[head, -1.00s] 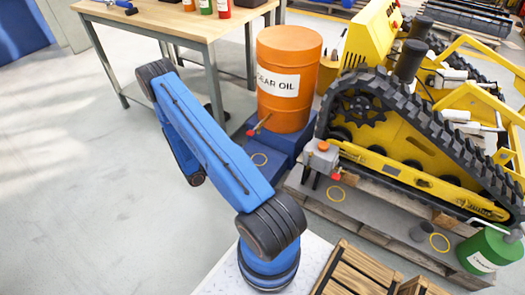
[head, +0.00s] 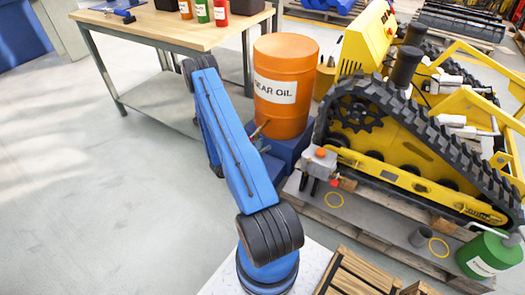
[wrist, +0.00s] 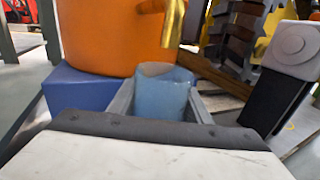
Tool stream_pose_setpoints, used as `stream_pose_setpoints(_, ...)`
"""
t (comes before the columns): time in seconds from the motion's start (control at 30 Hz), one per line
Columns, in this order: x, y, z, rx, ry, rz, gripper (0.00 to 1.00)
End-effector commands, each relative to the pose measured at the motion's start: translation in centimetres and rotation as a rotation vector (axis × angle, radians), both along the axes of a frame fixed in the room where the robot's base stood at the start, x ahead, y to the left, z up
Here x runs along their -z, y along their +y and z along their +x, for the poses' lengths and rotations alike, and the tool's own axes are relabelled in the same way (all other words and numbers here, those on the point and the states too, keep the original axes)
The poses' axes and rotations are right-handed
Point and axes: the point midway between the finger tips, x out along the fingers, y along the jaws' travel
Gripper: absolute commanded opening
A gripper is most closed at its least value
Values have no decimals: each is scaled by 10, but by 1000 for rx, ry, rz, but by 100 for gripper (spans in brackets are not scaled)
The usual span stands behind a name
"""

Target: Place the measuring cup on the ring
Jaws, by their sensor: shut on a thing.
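The measuring cup, a light blue translucent cup (wrist: 163,92), stands upright between the two grey fingers of my gripper (wrist: 160,107) in the wrist view. My gripper is shut on it. A brass spout (wrist: 173,22) comes down from the orange drum, close above the cup's rim in this view; I cannot tell the exact gap. In the head view my arm hides the gripper and the cup. Yellow rings show on the grey pallet top, one ring (head: 334,200) below the tracked carrier's front and another ring (head: 440,247) farther right.
The orange gear oil drum (head: 285,75) stands on a blue base (wrist: 85,92) beside my arm. The yellow tracked carrier (head: 405,150) is to the right, with a grey box with an orange cap (head: 320,160) at its front.

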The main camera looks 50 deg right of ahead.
Motion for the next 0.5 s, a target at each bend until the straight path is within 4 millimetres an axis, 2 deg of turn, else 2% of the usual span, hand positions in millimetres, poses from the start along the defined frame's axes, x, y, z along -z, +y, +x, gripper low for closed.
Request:
stream_pose_setpoints(0.07, 2, -6, -2, 1, 0, 0, 18)
stream_pose_setpoints(0.3, 33, -4, -2, 0, 1, 0, 18)
stream_pose_setpoints(0.5, 35, -5, -2, 0, 0, -1, 18)
